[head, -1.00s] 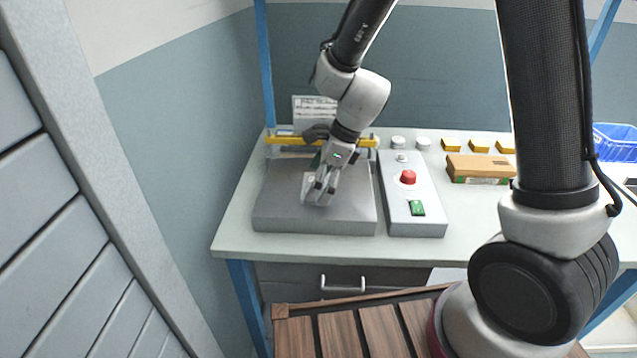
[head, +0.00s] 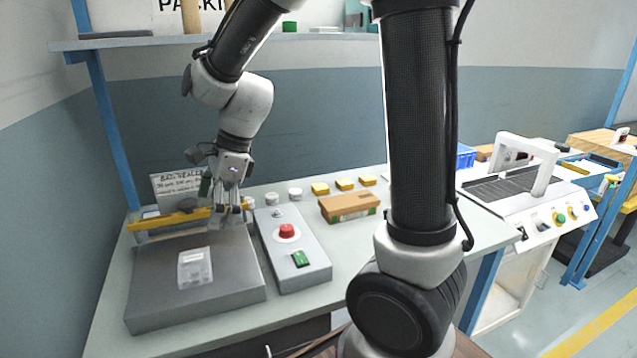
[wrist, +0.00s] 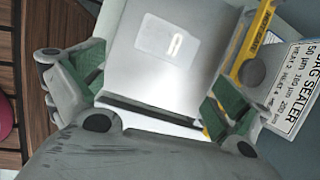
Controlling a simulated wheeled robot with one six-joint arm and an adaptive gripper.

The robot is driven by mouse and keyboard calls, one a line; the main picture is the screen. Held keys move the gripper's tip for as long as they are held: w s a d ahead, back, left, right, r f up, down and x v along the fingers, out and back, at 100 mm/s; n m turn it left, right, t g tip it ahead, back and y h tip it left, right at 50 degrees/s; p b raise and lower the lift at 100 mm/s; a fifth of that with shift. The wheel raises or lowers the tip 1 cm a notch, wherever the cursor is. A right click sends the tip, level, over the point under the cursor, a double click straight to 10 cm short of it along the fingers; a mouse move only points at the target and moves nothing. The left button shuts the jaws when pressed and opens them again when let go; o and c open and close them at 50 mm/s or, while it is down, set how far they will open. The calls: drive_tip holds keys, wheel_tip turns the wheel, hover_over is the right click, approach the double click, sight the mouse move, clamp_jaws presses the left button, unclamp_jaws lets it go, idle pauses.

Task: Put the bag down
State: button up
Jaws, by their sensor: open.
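The bag (head: 195,267), small and clear with pale contents, lies flat on the grey plate of the bag sealer (head: 150,300). It also shows in the wrist view (wrist: 167,47), lying on the plate beyond my fingers. My gripper (head: 230,207) is open and empty. It is above the back right of the sealer, near the yellow sealing bar (head: 180,219), apart from the bag. In the wrist view the green-padded fingers (wrist: 160,105) stand wide apart with nothing between them.
A control box with a red button (head: 287,231) and a green switch stands right of the sealer. A brown carton (head: 348,205), yellow blocks (head: 345,184) and white round pieces are behind. A sign (head: 178,186) stands at the back left. A shelf (head: 310,40) hangs above.

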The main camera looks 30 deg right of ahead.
drive_tip(key=s+d+r+n+t+h, duration=0.1)
drive_tip(key=s+d+r+n, duration=0.3)
drive_tip(key=s+d+n, duration=0.5)
drive_tip(key=s+d+r+n+t+h, duration=0.2)
drive_tip(key=s+d+r+n, duration=0.3)
drive_tip(key=s+d+n, duration=0.3)
drive_tip(key=d+n+h, duration=0.1)
drive_tip(key=d+n, duration=0.1)
drive_tip(key=d, duration=0.2)
drive_tip(key=shift+s+d+r, duration=0.2)
drive_tip(key=shift+s+d, duration=0.2)
